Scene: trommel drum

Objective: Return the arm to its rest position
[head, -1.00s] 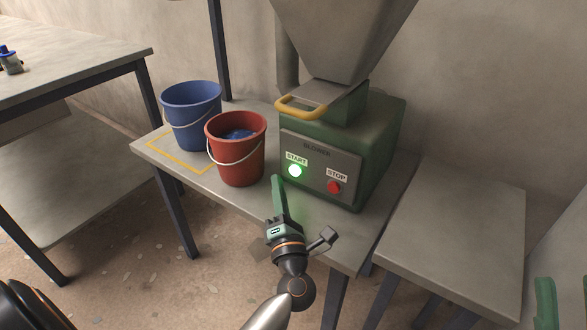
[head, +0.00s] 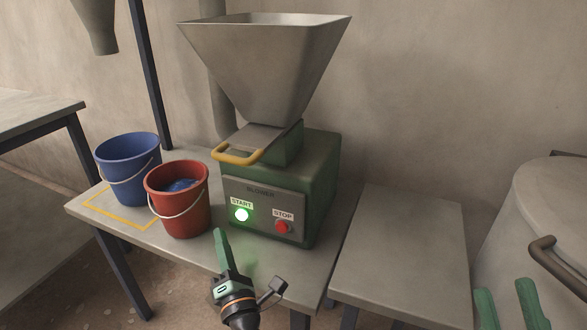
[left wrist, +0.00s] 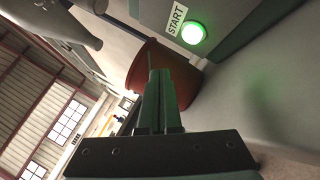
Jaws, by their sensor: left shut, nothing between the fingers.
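My left gripper (head: 221,234) is shut and empty, just in front of the green blower (head: 322,190), below and left of its lit green START button (head: 241,215). In the left wrist view, its closed green fingers (left wrist: 160,85) point toward the red bucket, with the glowing START button (left wrist: 192,33) above right. My right gripper (head: 508,297) shows at the lower right edge with its two green fingers apart and nothing between them. The red STOP button (head: 282,227) is right of START.
A red bucket (head: 182,215) with blue contents and a blue bucket (head: 128,168) stand left of the blower on the table. A metal hopper (head: 265,65) tops the blower. A bare table (head: 400,250) and a large drum with a handle (head: 545,215) are to the right.

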